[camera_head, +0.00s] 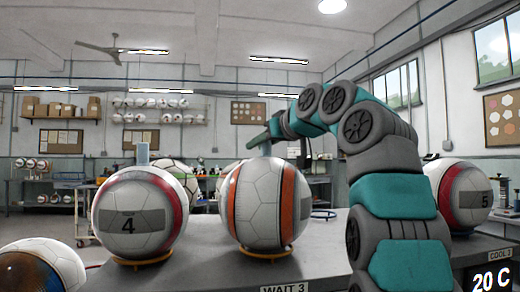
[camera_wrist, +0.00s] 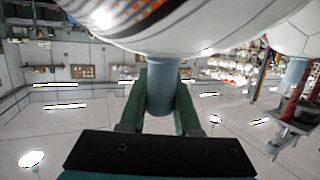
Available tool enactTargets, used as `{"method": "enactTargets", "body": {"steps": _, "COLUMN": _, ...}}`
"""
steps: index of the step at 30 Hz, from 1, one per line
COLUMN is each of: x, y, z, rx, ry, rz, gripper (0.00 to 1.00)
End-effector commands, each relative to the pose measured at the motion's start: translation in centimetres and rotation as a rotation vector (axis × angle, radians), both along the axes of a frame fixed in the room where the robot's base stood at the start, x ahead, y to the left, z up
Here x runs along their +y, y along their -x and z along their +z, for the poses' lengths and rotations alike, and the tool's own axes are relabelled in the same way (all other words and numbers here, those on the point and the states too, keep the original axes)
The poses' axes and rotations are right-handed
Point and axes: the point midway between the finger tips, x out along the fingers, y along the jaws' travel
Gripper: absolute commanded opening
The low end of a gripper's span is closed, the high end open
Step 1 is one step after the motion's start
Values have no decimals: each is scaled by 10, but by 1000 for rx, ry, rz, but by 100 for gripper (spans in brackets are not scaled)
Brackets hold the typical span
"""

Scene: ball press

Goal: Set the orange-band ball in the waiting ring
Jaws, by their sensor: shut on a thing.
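The orange-band ball (camera_head: 253,205) is white with an orange stripe and a grey patch. It stands upright at an orange ring (camera_head: 265,254) behind a label reading WAIT 3. Its underside meets the ring or is very close; I cannot tell whether it bears its full weight there. My gripper (camera_head: 262,142) is above the ball, shut on the blue-grey stem on its top. In the wrist view, which looks upside down, my gripper (camera_wrist: 160,95) has its green fingers on both sides of the stem (camera_wrist: 160,73), with the ball (camera_wrist: 165,32) beyond.
A red-band ball marked 4 (camera_head: 140,215) sits on another orange ring to the left. Part of a dark-patterned ball (camera_head: 40,268) shows at far left. A ball marked 5 (camera_head: 470,195) stands right, behind my arm.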

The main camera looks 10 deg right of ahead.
Motion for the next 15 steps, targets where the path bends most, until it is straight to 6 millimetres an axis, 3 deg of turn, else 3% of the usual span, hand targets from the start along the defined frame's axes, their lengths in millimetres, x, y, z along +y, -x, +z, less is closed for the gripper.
{"method": "enactTargets", "body": {"steps": 8, "x": 0, "y": 0, "z": -4, "rx": -1, "ry": 0, "rz": 0, "gripper": 0}}
{"method": "enactTargets", "body": {"steps": 9, "x": 0, "y": 0, "z": -3, "rx": -1, "ry": 0, "rz": 0, "gripper": 35}}
{"method": "enactTargets", "body": {"steps": 15, "x": 0, "y": 0, "z": -3, "rx": 0, "ry": -1, "rz": 0, "gripper": 58}}
